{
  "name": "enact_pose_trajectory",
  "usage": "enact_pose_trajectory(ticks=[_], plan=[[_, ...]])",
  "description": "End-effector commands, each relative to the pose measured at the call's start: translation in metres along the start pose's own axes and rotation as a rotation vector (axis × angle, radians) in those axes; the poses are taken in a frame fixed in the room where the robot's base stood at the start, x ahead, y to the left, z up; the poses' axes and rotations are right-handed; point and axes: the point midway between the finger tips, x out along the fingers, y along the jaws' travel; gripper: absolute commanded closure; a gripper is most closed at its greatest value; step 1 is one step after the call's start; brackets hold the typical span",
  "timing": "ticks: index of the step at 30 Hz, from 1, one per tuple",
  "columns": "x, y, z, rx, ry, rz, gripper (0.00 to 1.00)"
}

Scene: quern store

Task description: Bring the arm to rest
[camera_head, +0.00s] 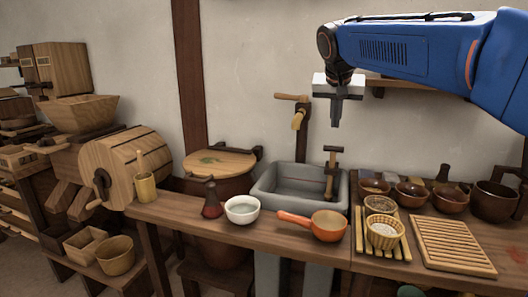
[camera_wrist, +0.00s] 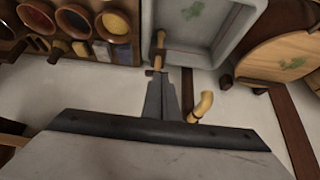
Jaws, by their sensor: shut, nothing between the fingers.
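My gripper (camera_head: 336,121) hangs from the end of my blue arm in the head view, pointing down. It is high above the counter, in front of the wall and above the grey sink (camera_head: 270,201). Its fingers are together and hold nothing. In the wrist view the fingers of my gripper (camera_wrist: 165,78) also show closed, with the sink (camera_wrist: 231,58) beyond them. A bamboo spout (camera_head: 298,120) is on the wall side, left of the gripper, and it shows in the wrist view (camera_wrist: 203,104). No contact with the gripper is visible.
The wooden counter (camera_head: 300,240) bears a white bowl (camera_head: 242,209), a dark red bottle (camera_head: 211,200), an orange ladle (camera_head: 325,226), small baskets (camera_head: 385,232), a slatted board (camera_head: 452,246) and several brown bowls (camera_head: 411,195). A wooden barrel machine (camera_head: 125,170) stands left. The space around the gripper is clear.

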Motion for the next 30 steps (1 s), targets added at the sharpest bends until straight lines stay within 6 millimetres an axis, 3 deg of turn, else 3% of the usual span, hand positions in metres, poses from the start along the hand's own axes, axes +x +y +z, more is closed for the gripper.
enact_pose_trajectory(ticks=[11,17,23,30], plan=[[-0.002,0.021,0.027,-0.026,-0.017,-0.007,1.0],[-0.003,0.041,0.055,-0.051,-0.035,-0.014,1.0],[-0.003,0.069,0.1,-0.087,-0.06,-0.028,1.0],[0.004,0.116,0.194,-0.151,-0.104,-0.059,1.0]])
